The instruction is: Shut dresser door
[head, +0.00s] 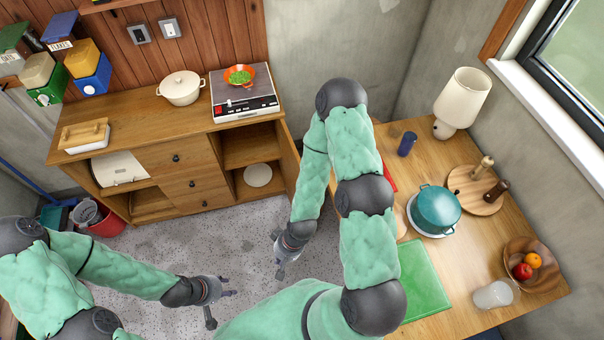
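The wooden dresser (205,133) stands against the far wall. Its right-hand compartment is open and shows two shelves, with a round pale plate (258,175) on the lower one. The dresser door (289,158) stands swung outward at the compartment's right side, seen nearly edge-on and partly hidden by my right arm. My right gripper (277,256) is open and empty above the floor, nearer to me than the door and apart from it. My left gripper (222,306) is open and empty above the floor, further from the dresser.
A white pot (181,88) and a stove with an orange pan (240,75) stand on the dresser top. A wooden table (477,237) on the right holds a teal pot (437,207), a lamp (462,102) and a fruit bowl (534,262). Speckled floor (195,245) before the dresser is clear.

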